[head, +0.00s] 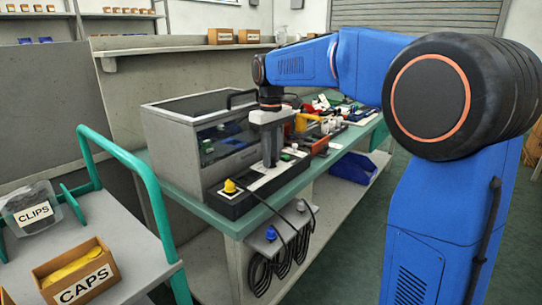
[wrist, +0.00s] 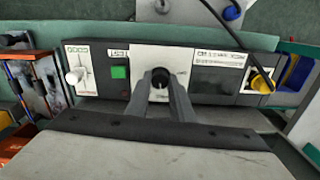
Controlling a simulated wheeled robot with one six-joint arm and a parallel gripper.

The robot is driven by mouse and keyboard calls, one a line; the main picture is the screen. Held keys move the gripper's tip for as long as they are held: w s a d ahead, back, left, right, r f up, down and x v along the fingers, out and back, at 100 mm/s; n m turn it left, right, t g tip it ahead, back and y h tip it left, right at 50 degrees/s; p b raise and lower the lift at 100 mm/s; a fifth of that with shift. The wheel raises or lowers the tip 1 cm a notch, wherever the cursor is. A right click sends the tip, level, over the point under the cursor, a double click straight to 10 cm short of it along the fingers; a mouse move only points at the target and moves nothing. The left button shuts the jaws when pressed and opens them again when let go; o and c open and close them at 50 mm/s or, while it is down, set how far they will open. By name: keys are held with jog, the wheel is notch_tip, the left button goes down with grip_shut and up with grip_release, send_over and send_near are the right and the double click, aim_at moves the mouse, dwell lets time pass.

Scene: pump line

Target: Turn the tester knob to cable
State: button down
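The tester is a long black box with a light panel (wrist: 193,57) on the bench's front edge. Its dark round knob (wrist: 160,77) sits on the white plate in the middle of the panel. My gripper (wrist: 160,80) points down at the panel, one finger on each side of the knob. The fingers are close together and appear to touch it. In the head view my gripper (head: 269,160) reaches down to the tester (head: 240,198) and hides the knob. The knob's pointer and its position labels cannot be read.
A green button (wrist: 119,72) and a white lever (wrist: 75,76) lie left of the knob in the wrist view. A yellow plug (wrist: 262,82) with a black cable is at the right. A grey clear-fronted cabinet (head: 174,155) stands close behind the tester.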

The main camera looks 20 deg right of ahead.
jog(key=shift+m, duration=0.4)
jog(key=m, duration=0.2)
jog(key=shift+m, duration=2.6)
jog(key=c, duration=1.5)
grip_release()
jog(key=shift+c, duration=0.2)
notch_tip(320, 180, up, 17)
jog(key=shift+r, duration=0.2)
